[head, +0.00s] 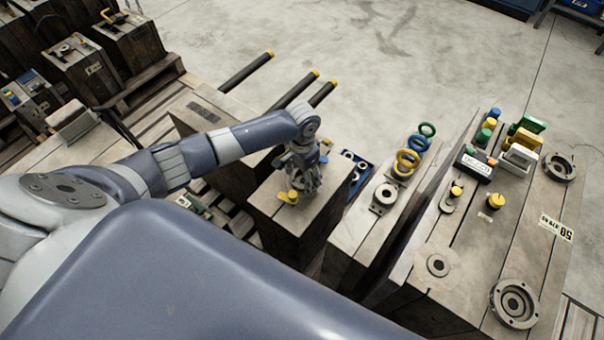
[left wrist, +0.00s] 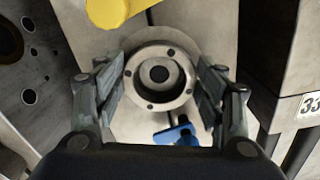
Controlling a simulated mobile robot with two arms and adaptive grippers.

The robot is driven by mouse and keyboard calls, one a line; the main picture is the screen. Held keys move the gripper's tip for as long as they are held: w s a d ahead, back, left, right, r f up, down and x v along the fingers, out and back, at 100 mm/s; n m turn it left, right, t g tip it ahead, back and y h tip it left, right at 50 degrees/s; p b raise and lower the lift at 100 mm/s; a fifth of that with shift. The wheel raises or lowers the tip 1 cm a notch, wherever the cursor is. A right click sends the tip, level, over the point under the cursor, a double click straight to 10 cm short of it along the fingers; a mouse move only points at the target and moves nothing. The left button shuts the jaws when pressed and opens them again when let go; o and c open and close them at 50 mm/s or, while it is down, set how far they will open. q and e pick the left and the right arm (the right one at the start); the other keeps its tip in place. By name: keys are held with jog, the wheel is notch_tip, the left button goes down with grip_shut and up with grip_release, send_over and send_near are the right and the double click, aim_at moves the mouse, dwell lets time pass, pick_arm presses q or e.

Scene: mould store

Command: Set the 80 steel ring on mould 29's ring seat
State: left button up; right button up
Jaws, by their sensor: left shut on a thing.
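My left gripper (head: 302,180) is over the top of a wood-sided mould block (head: 266,197) in the middle of the head view. In the left wrist view the gripper (left wrist: 159,82) has one finger on each side of a pale steel ring (left wrist: 159,102) with small holes around its face, and is shut on it. The ring is above or on the block's top; I cannot tell if it touches. A dark round centre shows through the ring. The number on this block is not readable. My right gripper is not in view.
A yellow knob (head: 289,197) and a blue part (left wrist: 180,133) stand close to the gripper. A neighbouring block (left wrist: 308,104) reads 33. A large block (head: 530,262) carries several fittings.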

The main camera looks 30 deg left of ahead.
pick_arm(q)
jog(key=shift+f, duration=0.15)
dwell(0.4)
jog(key=o, duration=1.4)
jog(key=shift+o, duration=0.2)
notch_tip(320, 180, up, 12)
jog(key=shift+d, duration=0.1)
